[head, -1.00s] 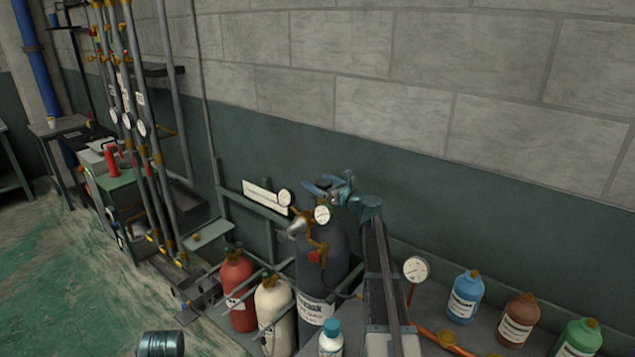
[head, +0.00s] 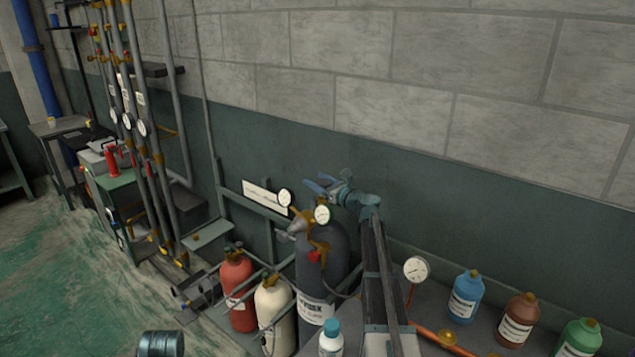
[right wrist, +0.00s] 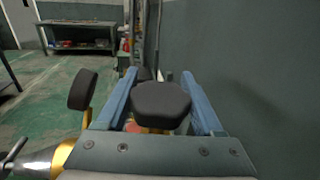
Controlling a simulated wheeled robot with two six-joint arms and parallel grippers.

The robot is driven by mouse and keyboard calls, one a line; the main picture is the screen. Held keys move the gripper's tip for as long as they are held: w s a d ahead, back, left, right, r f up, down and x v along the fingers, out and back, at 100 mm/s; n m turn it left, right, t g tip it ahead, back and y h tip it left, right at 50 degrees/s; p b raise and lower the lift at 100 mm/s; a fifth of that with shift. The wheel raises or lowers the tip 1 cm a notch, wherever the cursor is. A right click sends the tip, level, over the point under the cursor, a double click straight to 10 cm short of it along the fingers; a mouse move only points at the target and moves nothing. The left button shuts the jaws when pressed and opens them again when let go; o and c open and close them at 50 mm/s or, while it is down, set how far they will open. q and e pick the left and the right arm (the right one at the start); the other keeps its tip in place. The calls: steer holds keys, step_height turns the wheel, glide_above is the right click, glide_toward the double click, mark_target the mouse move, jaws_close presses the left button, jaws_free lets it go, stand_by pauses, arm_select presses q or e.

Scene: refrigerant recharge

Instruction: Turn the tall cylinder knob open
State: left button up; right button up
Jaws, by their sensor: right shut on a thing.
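The tall cylinder (head: 320,268) is dark grey with a white label and stands upright in a rack by the wall. Brass fittings, gauges and a red part sit at its top. My right gripper (head: 318,187) is above these fittings, its arm coming up from the lower right. In the right wrist view, the black, rounded tall cylinder knob (right wrist: 161,103) sits between the two blue fingers of my right gripper (right wrist: 160,98), which is shut on it. The knob is too hidden to make out in the head view. My left gripper is not in view.
A red cylinder (head: 236,290) and a cream cylinder (head: 274,312) stand left of the tall one. Blue (head: 464,298), brown (head: 518,322) and green (head: 581,338) bottles stand at right. Another black knob (right wrist: 82,90) is just left of the fingers. The wall is close behind.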

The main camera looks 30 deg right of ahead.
steer(key=shift+y, duration=0.3)
steer(key=n+g+y, duration=0.1)
steer(key=n+y, duration=0.1)
steer(key=shift+y, duration=0.3)
steer(key=n+g+y, duration=0.1)
steer(key=n+y, duration=0.1)
steer(key=y, duration=0.1)
steer(key=shift+a+n+g, duration=0.3)
steer(key=shift+g, duration=0.1)
steer(key=shift+s+a+n+g+y, duration=0.15)
steer(key=shift+n+g+y, duration=0.55)
steer(key=shift+g+y, duration=0.15)
steer(key=shift+s+a+n+g+y, duration=0.2)
steer(key=shift+n+g+y, duration=0.5)
steer(key=shift+g+y, duration=0.1)
steer(key=shift+s+a+n+g+y, duration=0.15)
steer(key=shift+n+g+y, duration=0.6)
steer(key=shift+y, duration=0.1)
steer(key=shift+s, duration=0.1)
steer(key=o, duration=1.4)
steer(key=shift+r, duration=0.1)
